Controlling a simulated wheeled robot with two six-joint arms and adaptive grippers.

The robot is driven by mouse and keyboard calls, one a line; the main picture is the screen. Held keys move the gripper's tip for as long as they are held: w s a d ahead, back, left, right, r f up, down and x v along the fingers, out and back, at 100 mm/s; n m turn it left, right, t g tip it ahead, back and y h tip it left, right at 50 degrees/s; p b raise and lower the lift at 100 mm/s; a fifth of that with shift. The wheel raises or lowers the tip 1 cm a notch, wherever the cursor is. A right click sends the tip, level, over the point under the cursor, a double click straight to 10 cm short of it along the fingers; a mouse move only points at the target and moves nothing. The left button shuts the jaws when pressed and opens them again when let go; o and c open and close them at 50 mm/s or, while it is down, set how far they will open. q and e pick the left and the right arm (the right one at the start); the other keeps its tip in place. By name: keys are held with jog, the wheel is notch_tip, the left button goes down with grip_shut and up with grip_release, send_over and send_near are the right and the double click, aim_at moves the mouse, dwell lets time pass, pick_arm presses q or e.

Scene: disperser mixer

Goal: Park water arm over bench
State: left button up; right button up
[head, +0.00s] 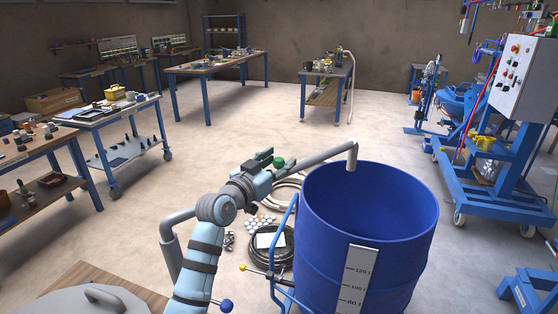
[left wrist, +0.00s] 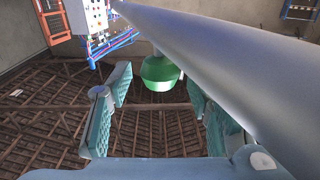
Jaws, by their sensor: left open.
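The water arm (head: 322,160) is a grey pipe. A green knob (head: 279,162) is by the pipe, close to my left gripper (head: 264,164). In the left wrist view, my left gripper (left wrist: 160,108) is open, with the green knob (left wrist: 160,73) showing between and beyond its fingers and the pipe (left wrist: 225,80) crossing at the right. I cannot tell if the fingers touch the knob. A wooden bench top (head: 135,280) shows at lower left, partly hidden. My right gripper is not in view.
A grey lid with a handle (head: 105,298) is at lower left. Coiled hose (head: 268,250) lies on the floor beside the drum. A blue machine with a control cabinet (head: 522,78) stands at right. Tool-covered tables (head: 125,112) stand at left. The middle floor is clear.

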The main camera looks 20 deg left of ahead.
pick_arm(q)
jog(key=shift+w+d, duration=0.1)
jog(key=shift+w, duration=0.2)
grip_shut()
